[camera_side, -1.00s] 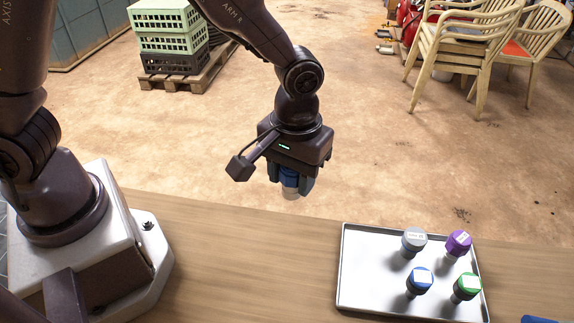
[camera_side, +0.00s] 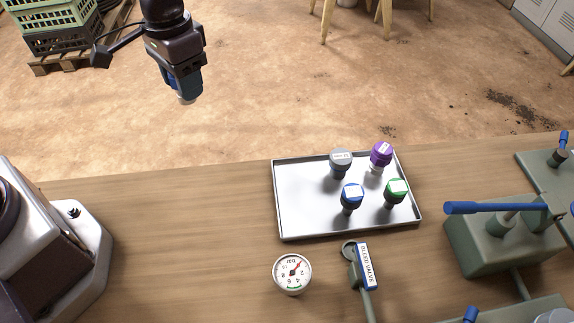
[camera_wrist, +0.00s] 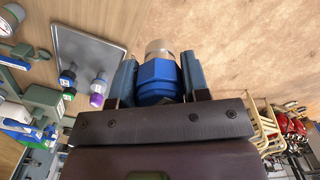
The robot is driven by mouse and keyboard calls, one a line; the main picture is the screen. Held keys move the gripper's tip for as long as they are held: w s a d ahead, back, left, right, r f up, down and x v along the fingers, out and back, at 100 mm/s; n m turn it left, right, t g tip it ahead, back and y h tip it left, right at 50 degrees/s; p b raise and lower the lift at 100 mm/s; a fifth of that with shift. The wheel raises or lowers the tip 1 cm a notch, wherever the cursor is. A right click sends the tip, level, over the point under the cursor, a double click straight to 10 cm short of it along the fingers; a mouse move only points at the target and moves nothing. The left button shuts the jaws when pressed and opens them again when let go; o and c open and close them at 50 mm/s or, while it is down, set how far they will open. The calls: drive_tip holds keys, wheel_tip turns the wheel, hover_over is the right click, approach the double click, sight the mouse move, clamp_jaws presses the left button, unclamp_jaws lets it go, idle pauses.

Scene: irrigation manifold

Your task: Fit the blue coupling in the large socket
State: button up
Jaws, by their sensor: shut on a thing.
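My gripper (camera_side: 186,84) is up in the air at the upper left of the side view, beyond the table's far edge. It is shut on a blue coupling, mostly hidden by the fingers there. In the wrist view the blue coupling (camera_wrist: 158,80) shows clearly between the two fingers (camera_wrist: 160,78), with a blue hexagonal body and a pale metal end pointing away from the gripper. Another blue-capped coupling (camera_side: 352,195) stands on the tray. I cannot make out the large socket for certain in either view.
The metal tray (camera_side: 300,222) also holds grey (camera_side: 341,160), purple (camera_side: 381,154) and green (camera_side: 396,190) capped pieces. In front are a gauge (camera_side: 292,273) and a bleed valve (camera_side: 364,268). A green manifold block with a blue lever (camera_side: 490,208) is at right.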

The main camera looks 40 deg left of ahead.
drive_tip(key=s+d+f, duration=0.1)
drive_tip(key=s+d, duration=0.1)
drive_tip(key=d, duration=0.3)
drive_tip(key=s+d+f, duration=0.2)
drive_tip(key=s+d, duration=0.1)
drive_tip(key=d, duration=0.3)
drive_tip(key=shift+n, duration=0.8)
drive_tip(key=w+d+f, duration=0.2)
drive_tip(key=w+f, duration=0.1)
drive_tip(key=w, duration=0.1)
drive_tip(key=w+d+f, duration=0.2)
drive_tip(key=w+f, duration=0.1)
drive_tip(key=w, duration=0.1)
drive_tip(key=w+d+f, duration=0.2)
drive_tip(key=w+f, duration=0.1)
drive_tip(key=w, duration=0.1)
drive_tip(key=shift+w+d+f, duration=0.15)
drive_tip(key=shift+w+d, duration=0.05)
drive_tip(key=shift+d, duration=0.1)
drive_tip(key=shift+w+d+f, duration=0.1)
drive_tip(key=shift+w+f, duration=0.05)
drive_tip(key=shift+f, duration=0.8)
drive_tip(key=shift+w+d+f, duration=0.1)
drive_tip(key=shift+f, duration=0.8)
drive_tip(key=shift+f, duration=0.1)
drive_tip(key=o, duration=1)
